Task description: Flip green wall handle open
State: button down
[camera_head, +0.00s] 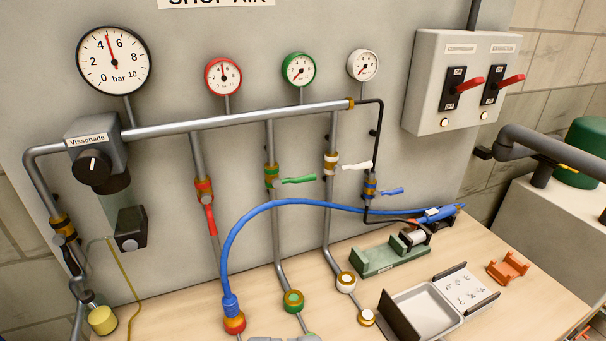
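The green wall handle (298,180) is a small lever on a green and brass valve (272,178), on the second vertical pipe below the main air pipe. The lever points right, roughly level and across its pipe. The green-rimmed gauge (299,69) above it has its needle toward the lower left. A grey shape (284,338) at the bottom edge may be the top of my gripper, but the frame cuts it off. It is well below the green handle and apart from it. Its fingers are hidden.
The red handle (210,219) points down along its pipe; the white (357,166) and blue (393,191) handles point right. A blue hose (330,204) arches in front of the pipes below the green handle. A switch box (463,85) and metal tray (424,309) are at right.

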aim_at(276, 183)
jog(key=u, duration=1.55)
jog(key=k, duration=0.8)
jog(key=z, duration=0.95)
jog(key=i, duration=1)
jog(key=u, duration=0.05)
